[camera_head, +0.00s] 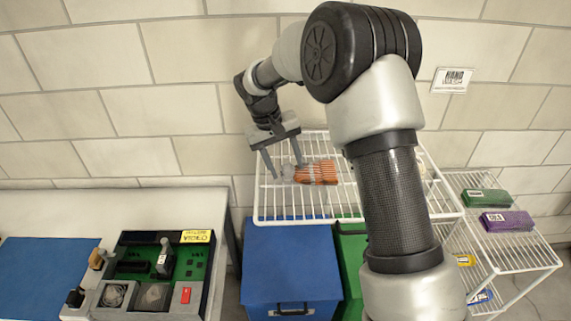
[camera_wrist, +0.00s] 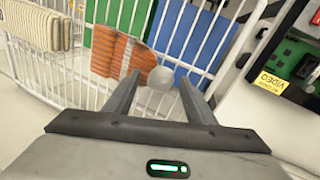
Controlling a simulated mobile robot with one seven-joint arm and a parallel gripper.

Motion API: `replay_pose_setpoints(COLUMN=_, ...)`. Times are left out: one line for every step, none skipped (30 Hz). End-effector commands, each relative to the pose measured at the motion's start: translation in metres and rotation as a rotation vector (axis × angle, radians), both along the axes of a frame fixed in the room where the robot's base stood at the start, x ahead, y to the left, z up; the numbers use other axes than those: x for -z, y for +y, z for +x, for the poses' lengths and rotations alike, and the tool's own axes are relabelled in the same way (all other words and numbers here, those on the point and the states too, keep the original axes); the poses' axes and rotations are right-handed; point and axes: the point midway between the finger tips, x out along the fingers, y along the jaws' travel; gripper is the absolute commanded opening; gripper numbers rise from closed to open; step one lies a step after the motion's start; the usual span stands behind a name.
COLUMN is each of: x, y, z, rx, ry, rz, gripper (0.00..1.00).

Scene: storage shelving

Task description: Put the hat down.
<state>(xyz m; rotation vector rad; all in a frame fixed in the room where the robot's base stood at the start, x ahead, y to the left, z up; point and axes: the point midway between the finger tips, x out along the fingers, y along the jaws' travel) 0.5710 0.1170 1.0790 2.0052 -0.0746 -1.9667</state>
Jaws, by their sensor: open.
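The orange knitted hat (camera_head: 317,172) has pale stripes and a grey pom-pom. It appears to lie on the white wire shelf (camera_head: 262,210), with its pom-pom end toward my gripper. My gripper (camera_head: 282,166) is open at the hat's left end, fingers pointing down. In the wrist view the hat (camera_wrist: 122,56) lies beyond the fingertips. Its pom-pom (camera_wrist: 160,79) appears between the tips of my gripper (camera_wrist: 159,80), with space on both sides. The fingers do not grip it. Whether a finger touches it I cannot tell.
A cream striped item (camera_wrist: 36,26) lies farther along the shelf. A blue bin (camera_head: 290,262) and a green bin (camera_head: 350,262) stand below. A table with an electronics board (camera_head: 195,265) is at left. A lower rack at right holds green (camera_head: 488,198) and purple (camera_head: 508,222) boxes.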

Motion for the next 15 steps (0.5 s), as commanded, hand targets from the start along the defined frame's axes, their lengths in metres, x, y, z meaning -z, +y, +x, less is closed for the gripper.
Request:
replay_pose_setpoints(x=-0.001, y=0.000, z=0.000, rx=0.000, ry=0.000, rz=0.000, gripper=0.50)
replay_pose_setpoints(x=-0.003, y=0.000, z=0.000, rx=0.000, ry=0.000, rz=0.000, gripper=0.50)
replay_pose_setpoints(x=-0.004, y=0.001, z=0.000, rx=-0.001, ry=-0.002, rz=0.000, gripper=0.50)
replay_pose_setpoints(x=-0.007, y=0.002, z=0.001, rx=-0.001, ry=-0.003, rz=0.001, gripper=0.50)
replay_pose_setpoints(x=-0.010, y=0.003, z=0.000, rx=0.000, ry=-0.003, rz=0.001, gripper=0.50)
replay_pose_setpoints(x=-0.016, y=0.004, z=0.000, rx=0.000, ry=-0.003, rz=0.001, gripper=0.50)
replay_pose_setpoints(x=-0.021, y=0.006, z=0.000, rx=0.001, ry=-0.004, rz=0.002, gripper=0.50)
replay_pose_setpoints(x=-0.026, y=0.008, z=0.000, rx=0.001, ry=-0.004, rz=0.002, gripper=0.50)
replay_pose_setpoints(x=-0.035, y=0.010, z=-0.001, rx=0.000, ry=-0.005, rz=0.002, gripper=0.50)
replay_pose_setpoints(x=-0.041, y=0.012, z=-0.001, rx=-0.001, ry=-0.006, rz=0.001, gripper=0.50)
replay_pose_setpoints(x=-0.048, y=0.014, z=-0.001, rx=-0.001, ry=-0.005, rz=0.001, gripper=0.50)
replay_pose_setpoints(x=-0.056, y=0.016, z=-0.002, rx=-0.001, ry=-0.005, rz=0.002, gripper=0.50)
replay_pose_setpoints(x=-0.063, y=0.018, z=-0.002, rx=-0.001, ry=-0.006, rz=0.002, gripper=0.50)
replay_pose_setpoints(x=-0.069, y=0.019, z=-0.002, rx=0.000, ry=-0.005, rz=0.002, gripper=0.50)
replay_pose_setpoints(x=-0.077, y=0.021, z=-0.002, rx=0.000, ry=-0.005, rz=0.002, gripper=0.50)
